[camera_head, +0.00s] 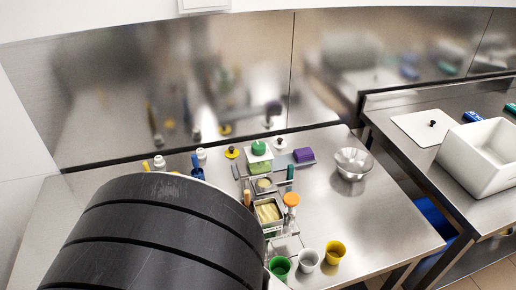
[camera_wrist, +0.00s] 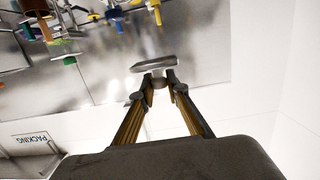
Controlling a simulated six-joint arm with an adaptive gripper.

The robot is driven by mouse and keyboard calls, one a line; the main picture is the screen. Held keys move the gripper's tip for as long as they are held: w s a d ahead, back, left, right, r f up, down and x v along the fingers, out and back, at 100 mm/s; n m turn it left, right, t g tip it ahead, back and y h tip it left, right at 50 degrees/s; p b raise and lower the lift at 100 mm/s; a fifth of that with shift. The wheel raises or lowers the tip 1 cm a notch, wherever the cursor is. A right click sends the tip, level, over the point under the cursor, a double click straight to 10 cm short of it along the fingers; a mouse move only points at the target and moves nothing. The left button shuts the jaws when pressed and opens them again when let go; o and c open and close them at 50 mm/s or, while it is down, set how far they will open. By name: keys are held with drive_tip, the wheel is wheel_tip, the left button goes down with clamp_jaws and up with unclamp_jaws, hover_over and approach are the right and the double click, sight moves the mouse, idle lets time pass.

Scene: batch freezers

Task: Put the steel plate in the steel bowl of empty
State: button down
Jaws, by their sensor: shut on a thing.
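The steel bowl (camera_head: 354,161) stands upright on the right part of the steel table in the head view and looks empty inside. In the wrist view my gripper (camera_wrist: 154,82) has its fingertips close together, shut on a thin grey metal piece that looks like the steel plate (camera_wrist: 153,64). The plate shows nearly edge-on, just beyond the fingertips. In the head view my large dark arm covers the lower left, and the gripper and plate are hidden there. I cannot see the bowl in the wrist view.
Table around the bowl is clear. A white bin (camera_head: 480,155) sits on the right counter.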

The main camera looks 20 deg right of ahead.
drive_tip(key=w+d+m+g+h, duration=0.2)
drive_tip(key=w+d+m+h, duration=0.4)
drive_tip(key=w+d, duration=2.05)
drive_tip(key=s+d+m+g+h, duration=0.25)
drive_tip(key=d+h, duration=0.25)
drive_tip(key=d, duration=3.4)
drive_tip(key=shift+m+g, duration=0.25)
drive_tip(key=shift+w+d+f, duration=0.1)
drive_tip(key=shift+d+f, duration=0.1)
drive_tip(key=shift+f, duration=1.1)
drive_tip(key=shift+d+f, duration=0.2)
drive_tip(key=shift+f, duration=1.05)
wheel_tip(320, 180, down, 6)
drive_tip(key=shift+f, duration=0.15)
